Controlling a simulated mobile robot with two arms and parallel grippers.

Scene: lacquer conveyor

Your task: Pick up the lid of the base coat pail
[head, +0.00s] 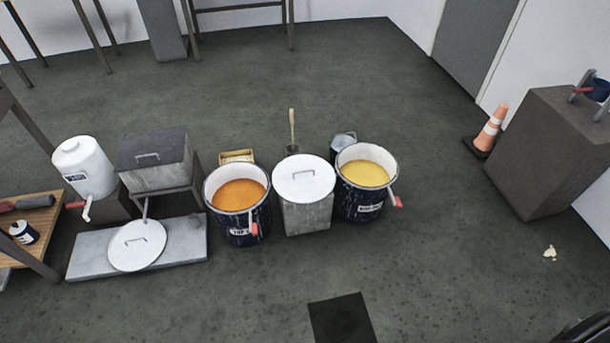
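Two dark blue pails stand open on the floor. The left pail (240,232) holds orange liquid, and its label seems to start with "TOP". The right pail (362,205) holds yellow liquid; its label is too small to read surely. One round white lid with a small handle (304,179) lies on a grey block between the pails. Another round white lid (137,246) lies on a low grey slab at the left. I cannot tell which lid belongs to the base coat pail. Neither gripper is in view.
A white tank with a tap (84,170) and a grey lidded box (155,160) stand at the left. A traffic cone (491,128) and a dark plinth (548,150) stand at the right. The floor in front of the pails is clear, with a black square (342,318).

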